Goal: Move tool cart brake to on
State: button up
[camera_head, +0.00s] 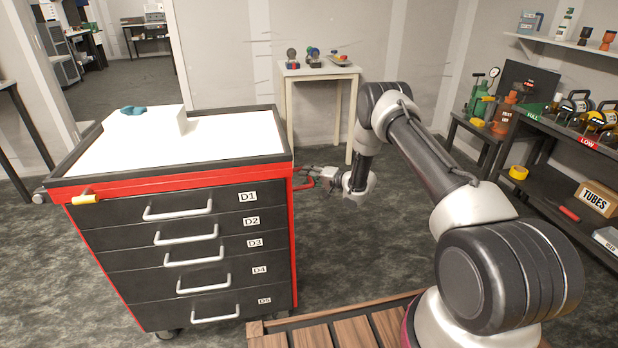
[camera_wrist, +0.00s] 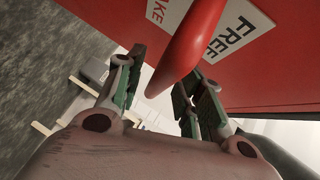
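The tool cart (camera_head: 180,185) has black drawers labelled D1 to D5, red trim and a white top. A red brake lever (camera_wrist: 188,50) sticks out from its red side panel in the wrist view, over a white label (camera_wrist: 238,28) reading "FREE" and a partly hidden word ending in "KE". The lever is small at the cart's right side in the head view (camera_head: 304,180). My gripper (camera_head: 312,178) is beside that side of the cart. In the wrist view my gripper (camera_wrist: 162,72) is open, with the lever's end between its spread fingers; contact is unclear.
A white box (camera_head: 155,126) with a teal item is on the cart top. A small table (camera_head: 320,72) stands behind my gripper against the wall. A dark shelf unit (camera_head: 545,150) with bottles and tools is at the right. Carpet is clear between.

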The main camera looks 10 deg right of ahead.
grip_shut()
jog(key=shift+f+m+t+y, duration=0.3)
jog(key=shift+f+m+y, duration=0.25)
jog(key=shift+f, duration=0.3)
jog(key=f+m+y, duration=0.1)
jog(key=f+m+t, duration=0.1)
jog(key=shift+a+f+y, duration=0.35)
jog(key=shift+f, duration=0.2)
grip_release()
jog(key=shift+s, duration=0.1)
